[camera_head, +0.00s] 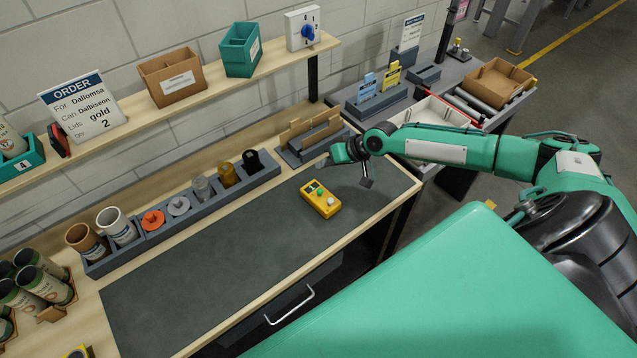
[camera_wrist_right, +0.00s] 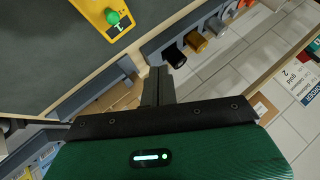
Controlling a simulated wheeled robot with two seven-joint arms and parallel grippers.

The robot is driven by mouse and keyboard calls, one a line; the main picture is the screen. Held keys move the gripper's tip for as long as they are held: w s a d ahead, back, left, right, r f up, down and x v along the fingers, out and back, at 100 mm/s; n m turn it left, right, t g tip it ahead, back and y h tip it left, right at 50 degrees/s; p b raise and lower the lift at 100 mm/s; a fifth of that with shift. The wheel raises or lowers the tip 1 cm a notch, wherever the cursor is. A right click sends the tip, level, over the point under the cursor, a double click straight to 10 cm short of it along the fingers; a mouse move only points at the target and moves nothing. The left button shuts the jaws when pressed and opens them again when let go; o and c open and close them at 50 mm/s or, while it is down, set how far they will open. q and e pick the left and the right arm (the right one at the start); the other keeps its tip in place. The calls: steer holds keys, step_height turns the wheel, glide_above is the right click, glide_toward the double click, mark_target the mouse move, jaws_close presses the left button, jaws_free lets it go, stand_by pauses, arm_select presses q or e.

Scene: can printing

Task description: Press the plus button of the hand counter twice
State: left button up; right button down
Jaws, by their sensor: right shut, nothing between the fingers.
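The hand counter (camera_head: 317,207) is a yellow box on the dark mat, toward its right end. It has a small dark display, a green button (camera_head: 320,192) and a whitish button (camera_head: 331,201); their marks are too small to read. In the right wrist view part of the counter (camera_wrist_right: 88,8) shows at the top left, with the green button (camera_wrist_right: 113,17) upright on it. My right gripper (camera_head: 323,163) is just behind the counter, apart from it. Its fingers (camera_wrist_right: 159,72) are shut together and empty. My left gripper is not in view.
A grey rack (camera_head: 186,205) with cups, lids and small jars runs along the back of the mat (camera_head: 200,270). A grey holder with brown cards (camera_head: 312,135) stands behind the right gripper. The mat left of the counter is clear.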

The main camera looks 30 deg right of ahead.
mark_target(320, 191)
step_height(320, 191, down, 8)
steer(key=b, duration=0.6)
steer(key=shift+w+a+f+b, duration=0.1)
steer(key=shift+a+b, duration=0.05)
steer(key=shift+b, duration=0.15)
steer(key=shift+f, duration=0.3)
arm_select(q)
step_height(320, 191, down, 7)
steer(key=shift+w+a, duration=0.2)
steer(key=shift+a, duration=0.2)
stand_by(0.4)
arm_select(e)
steer(key=shift+f, duration=0.1)
arm_select(q)
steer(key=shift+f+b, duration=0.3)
steer(key=shift+b, duration=0.15)
arm_select(e)
steer(key=shift+f, duration=0.3)
